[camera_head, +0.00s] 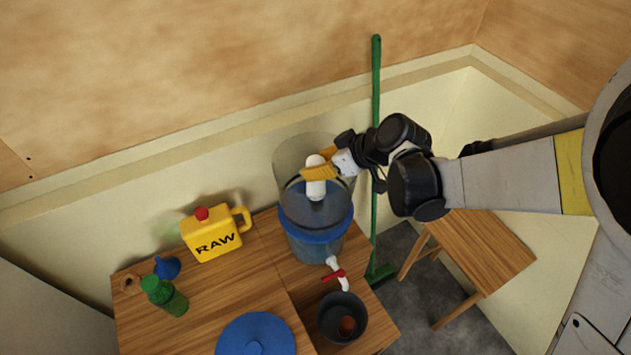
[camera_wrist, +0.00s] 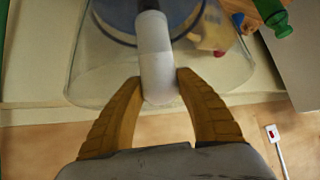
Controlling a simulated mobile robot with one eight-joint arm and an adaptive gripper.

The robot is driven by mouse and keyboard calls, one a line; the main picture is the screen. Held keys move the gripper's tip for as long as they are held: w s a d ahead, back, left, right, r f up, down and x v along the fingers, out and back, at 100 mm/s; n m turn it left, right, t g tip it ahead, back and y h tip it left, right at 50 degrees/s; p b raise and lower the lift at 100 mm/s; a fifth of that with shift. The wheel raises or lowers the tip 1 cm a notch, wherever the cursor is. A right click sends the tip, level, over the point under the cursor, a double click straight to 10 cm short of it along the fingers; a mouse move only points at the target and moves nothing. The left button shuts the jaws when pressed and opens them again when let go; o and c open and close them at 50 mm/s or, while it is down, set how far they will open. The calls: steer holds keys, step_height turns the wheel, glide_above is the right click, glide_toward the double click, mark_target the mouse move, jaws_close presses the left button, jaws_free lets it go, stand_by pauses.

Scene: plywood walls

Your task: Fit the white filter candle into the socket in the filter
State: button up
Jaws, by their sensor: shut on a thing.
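The white filter candle (camera_head: 315,178) is held upright, or nearly so, by my gripper (camera_head: 318,171), whose yellow fingers are shut on its upper part. In the wrist view the candle (camera_wrist: 155,55) runs away from between the fingertips of my gripper (camera_wrist: 158,84). The filter (camera_head: 317,237) has a clear upper container and a blue lower part with a red-handled tap. The candle is at the clear container, above its blue base. The socket is hidden, and I cannot tell whether the candle's lower end touches it.
A yellow RAW jug (camera_head: 216,236), a green bottle (camera_head: 164,295), a blue funnel (camera_head: 167,267) and a blue lid (camera_head: 256,335) are on the wooden table. A dark pot (camera_head: 342,318) is below the tap. A green broom (camera_head: 375,150) stands behind my arm, and a wooden stool (camera_head: 480,250) is at right.

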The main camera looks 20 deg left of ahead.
steer(key=shift+f+b, duration=1.75)
steer(key=shift+f, duration=0.1)
stand_by(0.8)
steer(key=o, duration=1.4)
steer(key=v, duration=1.2)
steer(key=s+d+f+m+t+h+b, duration=0.1)
steer(key=d+m, duration=0.4)
steer(key=d, duration=0.5)
steer(key=s+d+f+m+t+h+b, duration=0.2)
steer(key=s+d+f+m+h+b, duration=0.2)
steer(key=d, duration=0.7)
steer(key=s+d+f+m+t+h+b, duration=0.2)
steer(key=s+d+m+h+b, duration=0.1)
steer(key=d, duration=0.8)
steer(key=s+m+b, duration=0.1)
steer(key=s+m, duration=0.1)
steer(key=m, duration=0.1)
steer(key=shift+s+m+h+b, duration=0.2)
steer(key=shift+m+h+b, duration=0.1)
steer(key=shift+h, duration=0.1)
